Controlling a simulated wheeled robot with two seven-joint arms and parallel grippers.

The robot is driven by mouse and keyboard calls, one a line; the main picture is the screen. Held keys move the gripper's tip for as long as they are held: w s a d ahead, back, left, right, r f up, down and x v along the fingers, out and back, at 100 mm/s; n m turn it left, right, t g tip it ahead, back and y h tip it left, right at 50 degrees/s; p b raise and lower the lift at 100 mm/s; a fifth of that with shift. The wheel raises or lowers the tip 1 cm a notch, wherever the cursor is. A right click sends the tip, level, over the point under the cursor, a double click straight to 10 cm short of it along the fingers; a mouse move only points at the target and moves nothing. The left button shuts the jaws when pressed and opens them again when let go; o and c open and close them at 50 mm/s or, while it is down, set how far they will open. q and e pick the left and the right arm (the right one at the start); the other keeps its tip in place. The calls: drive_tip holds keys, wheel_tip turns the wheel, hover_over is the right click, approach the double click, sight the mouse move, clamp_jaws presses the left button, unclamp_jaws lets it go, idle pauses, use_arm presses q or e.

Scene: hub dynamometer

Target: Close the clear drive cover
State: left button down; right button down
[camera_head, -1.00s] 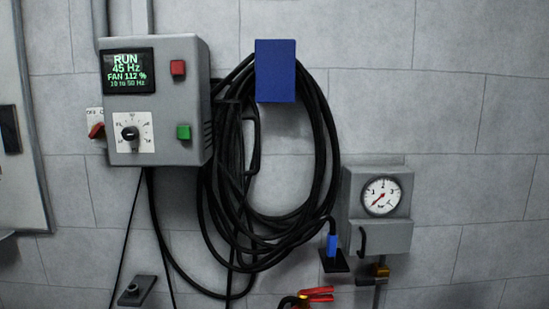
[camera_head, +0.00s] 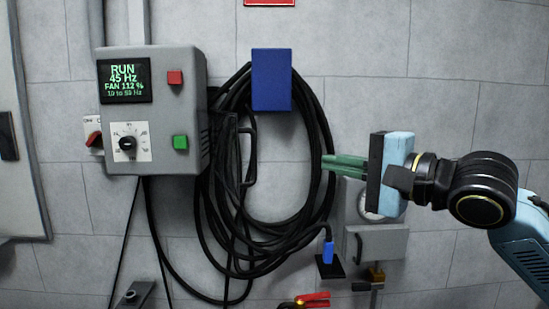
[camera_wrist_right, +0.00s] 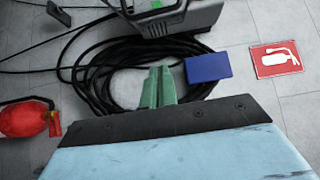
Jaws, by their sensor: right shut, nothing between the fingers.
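The grey drive box (camera_head: 152,110) hangs on the wall at the left of the head view, with a lit display, knob and buttons uncovered. At its right side a dark-edged panel with a black handle (camera_head: 250,155) stands out against the cables; it looks like the clear cover, swung open, but its clear part is hard to make out. My right gripper (camera_head: 345,163) has green fingers, shut and empty, pointing left, well right of that handle and apart from it. In the right wrist view the fingers (camera_wrist_right: 158,88) point towards the box (camera_wrist_right: 185,15) at the top. My left gripper is out of view.
Black coiled cables (camera_head: 290,235) hang from a blue bracket (camera_head: 271,80) between box and gripper. A grey gauge box (camera_head: 378,243) is partly hidden behind my right gripper. A red extinguisher (camera_wrist_right: 25,120) and a red sign (camera_wrist_right: 277,58) show in the wrist view.

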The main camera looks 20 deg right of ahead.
drive_tip(key=w+a+p, duration=0.2)
drive_tip(key=w+a, duration=0.5)
drive_tip(key=a, duration=0.1)
drive_tip(key=shift+a+p, duration=0.25)
drive_tip(key=shift+p, duration=0.1)
